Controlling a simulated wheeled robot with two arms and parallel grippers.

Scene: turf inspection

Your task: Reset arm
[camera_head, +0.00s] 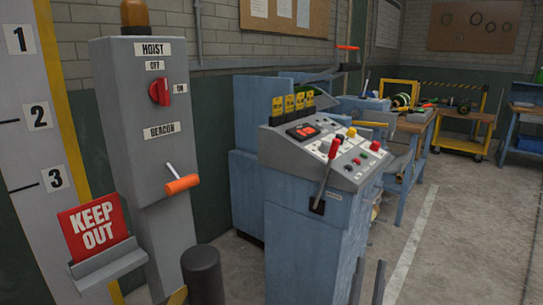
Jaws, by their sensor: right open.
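My right gripper (368,283) shows at the bottom edge as two upright dark fingers, apart and with nothing between them. It is in front of the blue console (305,245), low and to its right. A lever with a red grip (333,149) rises from a dark slot on the console's front. A grey hoist post (140,105) at left carries a red rotary switch (160,92) beside OFF and ON labels. Below it an orange-handled lever (182,184) sticks out to the right. No gripper touches any lever. My left gripper is out of view.
A red KEEP OUT sign (93,228) stands in a grey holder at lower left. A dark cylinder (204,275) stands in front of the post. Workbenches and a yellow cart (465,135) are behind. The concrete floor (470,230) at right is clear.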

